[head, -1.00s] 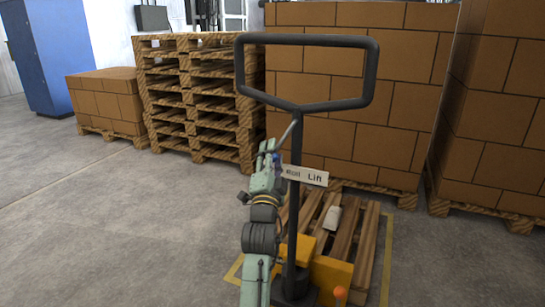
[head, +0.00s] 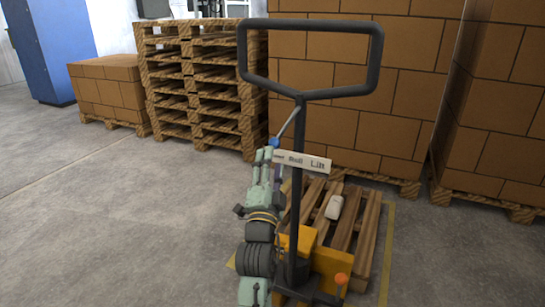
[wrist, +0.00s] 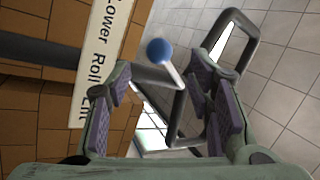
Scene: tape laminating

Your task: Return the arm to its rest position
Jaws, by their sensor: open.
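My arm rises at the lower middle of the head view, beside the dark post of the pallet jack (head: 296,190). My gripper (head: 275,150) is near the white label plate (head: 302,161), with its fingers small and partly unclear there. In the wrist view my gripper (wrist: 160,105) is open, its two purple-padded fingers spread apart. A lever with a blue knob (wrist: 159,51) shows between and beyond the fingers, and nothing is clearly held. The label plate (wrist: 103,60) lies to the left of the fingers, and the dark loop handle (wrist: 240,35) is beyond them.
A wooden pallet (head: 365,235) with a small pale object (head: 334,207) lies behind the jack's yellow body (head: 328,268). Tall box stacks (head: 410,95) and stacked empty pallets (head: 198,95) stand behind. Open floor (head: 110,220) lies to the left.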

